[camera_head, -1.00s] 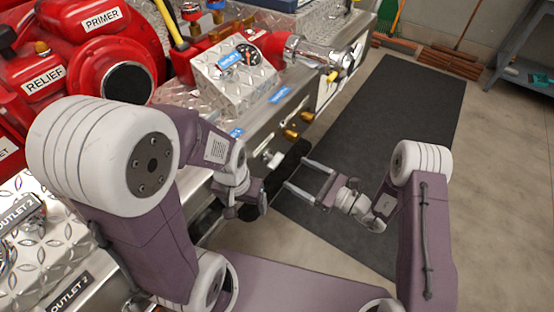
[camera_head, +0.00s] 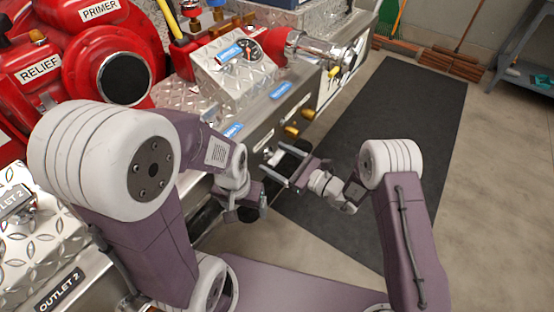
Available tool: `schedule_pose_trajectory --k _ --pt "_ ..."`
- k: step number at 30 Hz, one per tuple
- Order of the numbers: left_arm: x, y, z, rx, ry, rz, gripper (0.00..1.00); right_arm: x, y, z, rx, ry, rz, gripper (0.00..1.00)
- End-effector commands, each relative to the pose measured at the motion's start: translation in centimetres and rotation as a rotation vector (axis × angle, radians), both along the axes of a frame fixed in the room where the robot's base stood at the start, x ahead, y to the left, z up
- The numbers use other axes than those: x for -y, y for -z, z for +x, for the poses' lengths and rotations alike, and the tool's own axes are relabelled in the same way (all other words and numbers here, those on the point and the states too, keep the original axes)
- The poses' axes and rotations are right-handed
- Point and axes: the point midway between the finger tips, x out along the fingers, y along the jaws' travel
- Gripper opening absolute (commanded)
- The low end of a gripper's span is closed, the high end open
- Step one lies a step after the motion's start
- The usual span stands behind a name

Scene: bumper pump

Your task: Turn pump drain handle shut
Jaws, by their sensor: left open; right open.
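The silver metal pump panel (camera_head: 285,112) carries brass fittings on its front side: one (camera_head: 291,131) and another (camera_head: 308,113) farther back. A small pale fitting (camera_head: 267,152) low on the panel is partly hidden by my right gripper's fingers; I cannot tell for sure whether it is the pump drain handle or how it is turned. My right gripper (camera_head: 272,164) is open, its two fingers pointing left at the panel close to this fitting. I cannot tell whether they touch it. My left gripper (camera_head: 246,212) is open and empty, below and beside the right one.
Red pump housings (camera_head: 120,75) marked PRIMER and RELIEF stand at the left. A gauge box (camera_head: 235,75) and a chrome outlet (camera_head: 318,48) sit above the panel. A dark mat (camera_head: 385,130) covers clear floor at the right. A shelf (camera_head: 525,65) stands at far right.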

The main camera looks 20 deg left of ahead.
Motion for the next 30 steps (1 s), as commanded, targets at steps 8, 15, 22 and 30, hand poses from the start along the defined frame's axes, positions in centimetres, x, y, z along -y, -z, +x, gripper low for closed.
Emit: schedule_pose_trajectory --k 8,15,22,30 --pt "0.0 0.0 0.0 0.0 0.0 0.0 0.8 0.0 0.0 0.0 -0.001 0.0 0.0 0.17" --pt "0.0 -1.0 0.0 0.0 0.0 0.0 0.8 0.0 0.0 -0.1 -0.126 0.0 0.045 0.18" --pt "0.0 -0.9 0.0 0.0 0.0 0.0 0.8 0.0 0.1 -0.1 -0.128 0.0 0.045 0.61" --pt "0.0 -0.9 0.0 0.0 0.0 0.0 0.8 0.0 0.0 -0.1 -0.126 0.0 0.045 0.8"
